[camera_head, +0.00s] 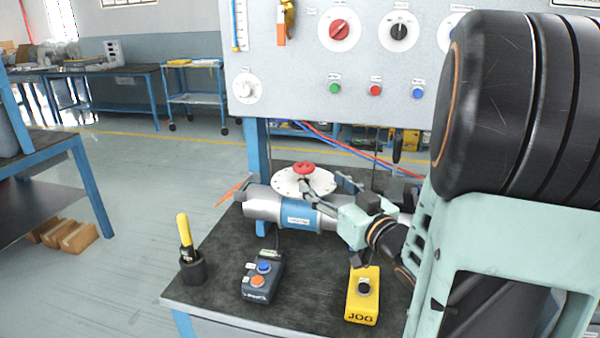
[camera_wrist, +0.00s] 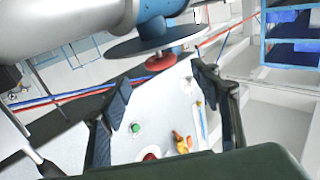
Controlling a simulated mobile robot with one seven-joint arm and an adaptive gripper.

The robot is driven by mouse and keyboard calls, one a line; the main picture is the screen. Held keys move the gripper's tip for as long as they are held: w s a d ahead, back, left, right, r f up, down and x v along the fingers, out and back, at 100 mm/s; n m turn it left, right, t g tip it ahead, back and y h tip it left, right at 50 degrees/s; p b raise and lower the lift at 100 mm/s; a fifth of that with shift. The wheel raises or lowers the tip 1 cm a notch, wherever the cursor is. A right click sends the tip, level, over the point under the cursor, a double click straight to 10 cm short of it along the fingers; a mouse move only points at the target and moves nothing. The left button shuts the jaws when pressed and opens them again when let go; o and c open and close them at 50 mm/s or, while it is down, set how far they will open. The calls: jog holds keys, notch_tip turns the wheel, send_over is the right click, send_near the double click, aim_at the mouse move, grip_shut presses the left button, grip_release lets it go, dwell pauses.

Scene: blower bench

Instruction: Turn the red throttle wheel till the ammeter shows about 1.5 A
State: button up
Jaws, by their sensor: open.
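The red throttle wheel (camera_head: 303,168) sits above a round white dial plate (camera_head: 318,183) on a grey pipe with a blue band (camera_head: 296,217). In the wrist view the wheel (camera_wrist: 161,62) shows beneath the plate's dark underside, between and beyond the fingertips. My gripper (camera_head: 327,185) is open beside the plate, just right of the wheel. In the wrist view its two fingers (camera_wrist: 164,84) stand wide apart with nothing held between them. I cannot tell whether a finger touches the plate. No ammeter face can be made out; my arm hides the panel's right side.
The upright panel (camera_head: 290,75) with knobs and buttons stands behind.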

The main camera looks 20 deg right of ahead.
aim_at(304, 164)
jog(key=w, duration=0.3)
jog(key=w+a, duration=0.1)
jog(key=w, duration=0.2)
jog(key=w+b, duration=0.1)
jog(key=w, duration=0.2)
jog(key=shift+w+a, duration=0.2)
jog(key=shift+w, duration=0.15)
jog(key=c, duration=1.2)
jog(key=shift+m+h+b, duration=0.3)
jog(key=shift+h+b, duration=0.2)
jog(key=shift+b, duration=0.15)
jog(key=shift+f+h+b, duration=0.1)
jog(key=shift+h+b, duration=0.2)
jog(key=shift+b, duration=0.1)
jog(key=m+h+b, duration=0.1)
jog(key=b, duration=0.1)
jog(key=m+h+b, duration=0.1)
jog(key=h+b, duration=0.1)
jog(key=m+h+b, duration=0.1)
jog(key=h+b, duration=0.1)
jog(key=shift+d+r+m, duration=0.1)
jog(key=shift+r+m, duration=0.15)
jog(key=shift+m, duration=0.15)
jog(key=shift+h+b, duration=0.3)
jog(key=shift+b, duration=0.1)
